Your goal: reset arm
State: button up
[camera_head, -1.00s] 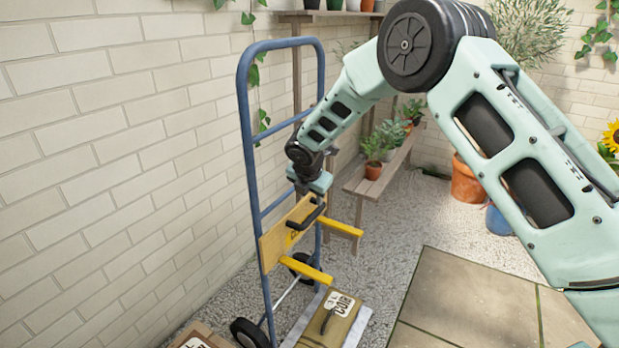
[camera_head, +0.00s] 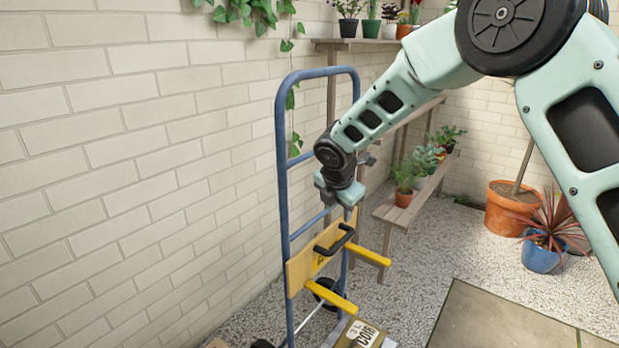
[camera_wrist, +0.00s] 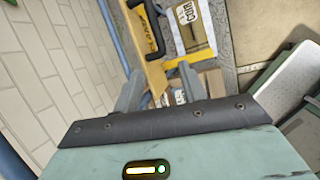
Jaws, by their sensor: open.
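My gripper (camera_head: 350,214) is open and empty, pointing down beside the blue hand truck (camera_head: 283,180). It is just above the black handle (camera_head: 336,240) of a yellow fork attachment (camera_head: 302,270) with two yellow prongs, which sits on the truck's frame. In the wrist view the two fingers of my gripper (camera_wrist: 160,90) are spread apart.
A coir package (camera_head: 362,334) rests at the truck's foot. A brick wall (camera_head: 130,160) runs along the left. A wooden plant shelf (camera_head: 395,213) stands behind, with a terracotta pot (camera_head: 505,212) and blue pot (camera_head: 540,257) to the right. Paving (camera_head: 500,320) lies clear at lower right.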

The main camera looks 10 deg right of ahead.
jog(key=s+a+r+m+g+y, duration=0.1)
jog(key=s+r+m+g, duration=0.15)
jog(key=s+m, duration=1.25)
jog(key=s+a+r+m+g+y, duration=0.1)
jog(key=s+r+m+g, duration=0.2)
jog(key=s, duration=2.4)
notch_tip(320, 180, up, 14)
jog(key=t+p, duration=0.1)
jog(key=p, duration=1.2)
jog(key=shift+w+d+p, duration=0.15)
jog(key=shift+w+p, duration=0.2)
jog(key=shift+w, duration=0.1)
